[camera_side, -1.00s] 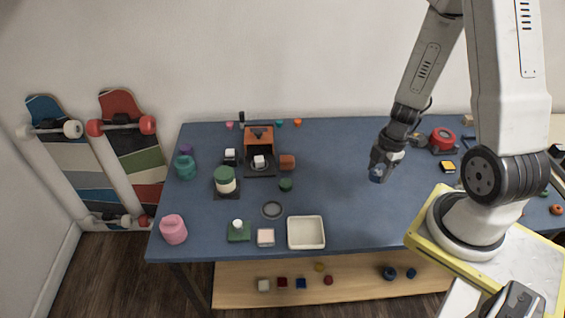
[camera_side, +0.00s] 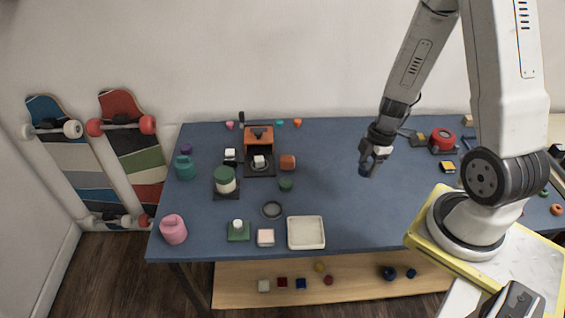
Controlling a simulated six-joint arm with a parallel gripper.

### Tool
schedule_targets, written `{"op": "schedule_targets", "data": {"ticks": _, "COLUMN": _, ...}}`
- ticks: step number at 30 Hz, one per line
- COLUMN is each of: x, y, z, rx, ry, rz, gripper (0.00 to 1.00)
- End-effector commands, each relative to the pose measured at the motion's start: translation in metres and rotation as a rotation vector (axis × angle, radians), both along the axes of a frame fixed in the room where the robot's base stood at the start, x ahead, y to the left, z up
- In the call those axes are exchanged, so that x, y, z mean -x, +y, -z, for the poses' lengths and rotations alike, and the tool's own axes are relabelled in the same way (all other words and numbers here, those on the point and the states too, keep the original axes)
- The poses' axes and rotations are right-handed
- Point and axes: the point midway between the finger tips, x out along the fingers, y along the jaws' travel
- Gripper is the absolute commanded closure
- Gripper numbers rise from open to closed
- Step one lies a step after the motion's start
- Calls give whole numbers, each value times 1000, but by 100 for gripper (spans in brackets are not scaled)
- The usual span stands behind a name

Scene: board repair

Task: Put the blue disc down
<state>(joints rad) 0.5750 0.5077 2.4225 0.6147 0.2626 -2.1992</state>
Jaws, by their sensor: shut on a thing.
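The blue disc (camera_side: 364,170) is small and dark blue, at the tips of my gripper (camera_side: 367,166). My gripper points down over the right-centre part of the blue table (camera_side: 350,200) and is shut on the disc. The fingers hide part of the disc. I cannot tell whether the disc touches the table top or hangs just above it.
A small green piece (camera_side: 286,185) and an orange block (camera_side: 287,162) lie to the left. A red round thing (camera_side: 443,139) stands at the right.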

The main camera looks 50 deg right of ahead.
Motion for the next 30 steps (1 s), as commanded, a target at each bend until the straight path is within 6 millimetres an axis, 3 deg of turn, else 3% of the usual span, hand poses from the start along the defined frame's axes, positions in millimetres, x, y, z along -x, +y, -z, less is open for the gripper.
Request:
{"op": "schedule_targets", "data": {"ticks": 9, "x": -32, "y": 16, "z": -13, "rx": 2, "ry": -3, "rz": 173, "gripper": 100}}
{"op": "schedule_targets", "data": {"ticks": 30, "x": -87, "y": 57, "z": -41, "rx": 0, "ry": -2, "rz": 525, "gripper": 100}}
